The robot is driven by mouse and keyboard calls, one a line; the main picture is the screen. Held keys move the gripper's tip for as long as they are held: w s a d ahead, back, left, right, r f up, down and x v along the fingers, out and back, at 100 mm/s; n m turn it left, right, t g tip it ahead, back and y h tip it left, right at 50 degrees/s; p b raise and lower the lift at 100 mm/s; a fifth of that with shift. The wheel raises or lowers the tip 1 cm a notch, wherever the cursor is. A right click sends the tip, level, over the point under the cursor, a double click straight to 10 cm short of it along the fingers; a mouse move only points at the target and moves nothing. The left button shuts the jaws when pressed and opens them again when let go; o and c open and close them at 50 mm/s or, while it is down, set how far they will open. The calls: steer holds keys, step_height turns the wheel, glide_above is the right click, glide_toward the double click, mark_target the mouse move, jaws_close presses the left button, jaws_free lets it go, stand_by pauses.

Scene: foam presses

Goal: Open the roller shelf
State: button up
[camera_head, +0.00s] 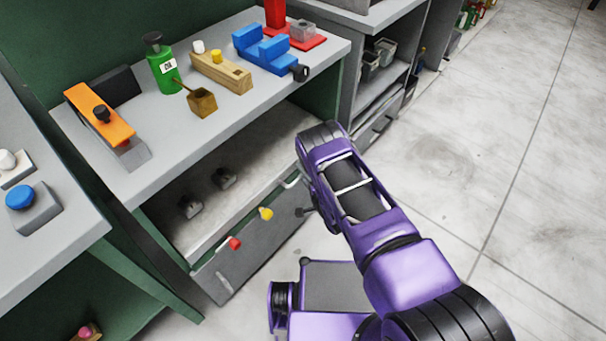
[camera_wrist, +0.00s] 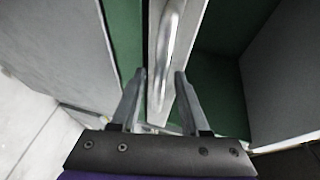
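The roller shelf under the bench has a grey front panel (camera_head: 250,245) with a red knob and a yellow knob on it. It is partly hidden by my purple arm. A pale handle (camera_head: 290,182) shows at the panel's right end, beside my arm. In the wrist view, my gripper (camera_wrist: 160,88) is open, with its two fingers apart. A metal bar handle (camera_wrist: 170,45) runs from the top of the picture down to the gap between the fingers. I see a gap on each side, and cannot tell whether a finger touches it.
The bench top (camera_head: 190,128) above holds an orange-topped block (camera_head: 90,108), a green bottle (camera_head: 163,68), a wooden block (camera_head: 222,72) and a blue vise-like piece (camera_head: 262,50). A grey shelving unit (camera_head: 375,95) stands behind. The floor (camera_head: 480,130) to the right is clear.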

jaws_close()
stand_by(1.2)
